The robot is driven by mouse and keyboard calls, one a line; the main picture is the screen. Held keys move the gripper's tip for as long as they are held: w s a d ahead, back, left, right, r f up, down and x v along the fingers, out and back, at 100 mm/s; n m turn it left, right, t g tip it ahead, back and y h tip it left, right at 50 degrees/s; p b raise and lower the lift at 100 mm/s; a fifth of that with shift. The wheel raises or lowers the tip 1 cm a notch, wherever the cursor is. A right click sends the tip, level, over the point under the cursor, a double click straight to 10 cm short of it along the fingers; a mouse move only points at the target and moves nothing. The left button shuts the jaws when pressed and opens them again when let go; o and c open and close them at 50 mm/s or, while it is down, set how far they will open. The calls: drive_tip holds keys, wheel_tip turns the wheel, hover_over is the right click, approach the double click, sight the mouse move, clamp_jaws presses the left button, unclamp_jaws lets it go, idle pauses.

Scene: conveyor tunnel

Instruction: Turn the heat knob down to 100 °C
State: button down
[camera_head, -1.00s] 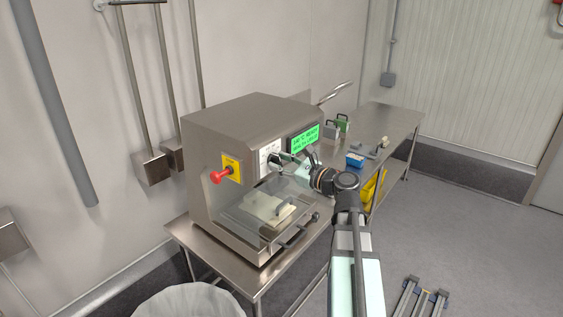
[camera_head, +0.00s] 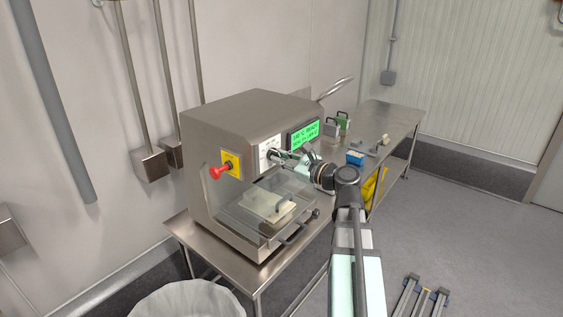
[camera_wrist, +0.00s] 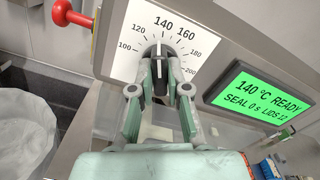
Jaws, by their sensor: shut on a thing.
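The heat knob (camera_wrist: 158,51) is a dark round knob with a white pointer line on a white dial plate (camera_wrist: 118,63) marked from 100 to 200. Its line points up, close to the 140 mark. My gripper (camera_wrist: 159,74) is shut on the knob, one finger on each side, hiding its sides and lower part. In the head view, my gripper (camera_head: 276,157) reaches the dial plate (camera_head: 264,150) from the right. The green display (camera_wrist: 262,96) reads 140 °C READY, SEAL 0 s and a lids count.
A red knob on a yellow plate (camera_head: 231,164) sits left of the dial. Below is a clear guard with a tray (camera_head: 262,208) behind it. A blue-and-white item (camera_head: 355,159) and other small items stand on the bench at right.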

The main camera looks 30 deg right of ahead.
drive_tip(key=shift+n+b, duration=6.4)
drive_tip(key=shift+b, duration=0.05)
drive_tip(key=c, duration=1.1)
unclamp_jaws()
drive_tip(key=shift+c, duration=0.2)
drive_tip(key=shift+s, duration=0.1)
drive_tip(key=v, duration=1.2)
